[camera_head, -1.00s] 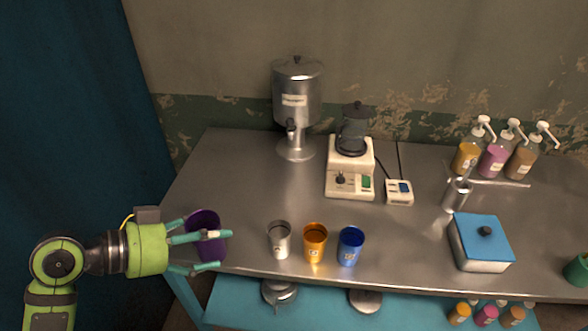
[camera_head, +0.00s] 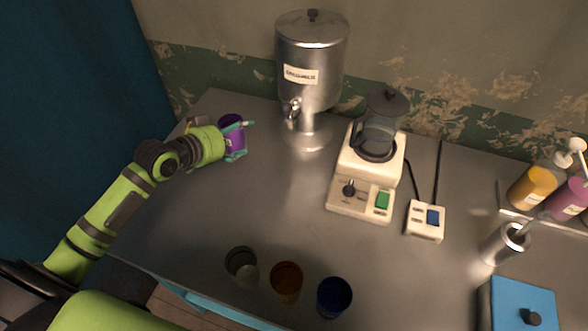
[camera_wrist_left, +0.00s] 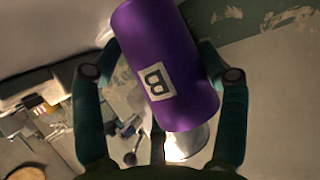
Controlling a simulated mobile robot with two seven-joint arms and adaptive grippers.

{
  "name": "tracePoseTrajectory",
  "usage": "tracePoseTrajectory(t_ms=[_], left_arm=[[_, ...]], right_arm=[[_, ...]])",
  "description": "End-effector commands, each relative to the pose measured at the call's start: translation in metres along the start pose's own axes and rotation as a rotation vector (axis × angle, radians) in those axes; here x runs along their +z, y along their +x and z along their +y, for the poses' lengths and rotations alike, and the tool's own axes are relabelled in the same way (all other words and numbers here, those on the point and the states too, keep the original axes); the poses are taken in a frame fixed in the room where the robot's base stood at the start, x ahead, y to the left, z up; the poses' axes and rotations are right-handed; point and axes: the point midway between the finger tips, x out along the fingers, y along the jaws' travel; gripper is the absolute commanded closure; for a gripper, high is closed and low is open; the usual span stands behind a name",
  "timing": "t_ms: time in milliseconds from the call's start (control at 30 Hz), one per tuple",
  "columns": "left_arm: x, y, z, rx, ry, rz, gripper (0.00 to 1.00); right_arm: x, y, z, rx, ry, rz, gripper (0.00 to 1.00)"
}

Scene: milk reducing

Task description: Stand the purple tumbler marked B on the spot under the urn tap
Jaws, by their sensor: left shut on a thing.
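The purple tumbler (camera_head: 233,135) is in my left gripper (camera_head: 238,141), upright, left of the urn. In the left wrist view the tumbler (camera_wrist_left: 168,60) shows its white B label, with the fingers of the left gripper (camera_wrist_left: 163,85) closed around it. The silver urn (camera_head: 311,70) stands at the back of the table, its tap (camera_head: 292,112) facing front. Its round base plate (camera_head: 308,132) lies below the tap and looks empty. The tumbler is apart from the urn and tap. I cannot tell the tumbler's exact height above the table. My right gripper is out of view.
A blender on a cream base (camera_head: 362,185) stands right of the urn, with a switch box (camera_head: 426,221) beside it.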

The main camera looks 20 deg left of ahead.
Motion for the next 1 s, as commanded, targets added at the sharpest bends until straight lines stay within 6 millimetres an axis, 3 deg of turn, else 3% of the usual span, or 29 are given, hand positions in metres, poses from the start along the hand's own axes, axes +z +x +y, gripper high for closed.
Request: tracePoseTrajectory(t_ms=[100,233,400,700,1000], left_arm=[[0.016,0.013,-0.030,-0.064,-0.022,-0.003,0.59],[0.017,0.018,-0.033,-0.081,-0.040,0.001,0.59],[0.007,0.027,0.002,-0.077,-0.050,0.003,0.59],[-0.005,0.049,0.074,-0.079,-0.047,0.001,0.59],[-0.008,0.060,0.104,-0.080,-0.043,0.000,0.59]], right_arm=[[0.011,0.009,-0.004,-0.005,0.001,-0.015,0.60],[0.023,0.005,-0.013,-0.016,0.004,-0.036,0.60],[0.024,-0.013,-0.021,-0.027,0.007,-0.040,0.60],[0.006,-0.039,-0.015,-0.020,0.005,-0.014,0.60],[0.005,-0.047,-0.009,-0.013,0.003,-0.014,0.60]])
